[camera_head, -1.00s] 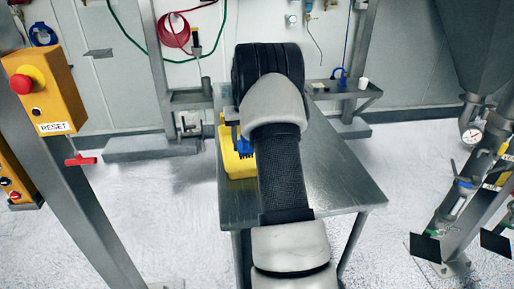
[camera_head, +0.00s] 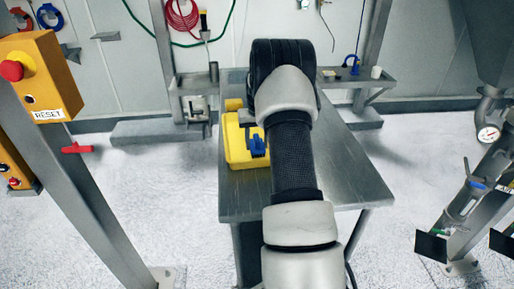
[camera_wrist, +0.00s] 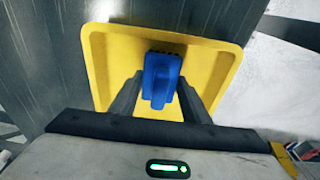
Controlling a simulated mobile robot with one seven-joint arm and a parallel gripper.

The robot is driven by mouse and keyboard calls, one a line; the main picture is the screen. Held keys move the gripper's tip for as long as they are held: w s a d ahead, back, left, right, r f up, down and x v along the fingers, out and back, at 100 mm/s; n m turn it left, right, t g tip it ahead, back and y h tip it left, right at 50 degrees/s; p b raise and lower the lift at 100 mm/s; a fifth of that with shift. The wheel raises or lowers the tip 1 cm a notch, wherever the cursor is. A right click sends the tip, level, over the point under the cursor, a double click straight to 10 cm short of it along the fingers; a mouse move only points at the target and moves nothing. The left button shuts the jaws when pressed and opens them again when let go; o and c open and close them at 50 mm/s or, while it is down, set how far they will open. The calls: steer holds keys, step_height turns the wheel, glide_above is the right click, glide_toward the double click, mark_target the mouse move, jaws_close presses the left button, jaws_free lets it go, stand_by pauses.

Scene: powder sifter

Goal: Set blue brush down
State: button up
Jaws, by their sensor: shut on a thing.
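The blue brush (camera_wrist: 161,78) is between the two fingers of my gripper (camera_wrist: 158,98) in the wrist view, and the fingers are shut on it. The brush is over a yellow tray (camera_wrist: 115,44); I cannot tell whether it touches the tray floor. In the head view the blue brush (camera_head: 257,146) shows at the left of my forearm, over the right part of the yellow tray (camera_head: 235,150).
The tray lies on a grey metal table (camera_head: 340,180), whose right side is bare. A post with a yellow reset box (camera_head: 42,80) stands at the left. A metal hopper frame (camera_head: 470,200) stands at the right. A small wall shelf (camera_head: 350,83) is behind.

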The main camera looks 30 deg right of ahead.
steer(key=shift+f, duration=1.35)
steer(key=shift+f, duration=0.15)
steer(key=o, duration=1.1)
steer(key=r, duration=0.4)
steer(key=s+r, duration=0.1)
steer(key=r, duration=0.7)
steer(key=shift+s+a+r, duration=0.1)
steer(key=shift+s+a, duration=0.25)
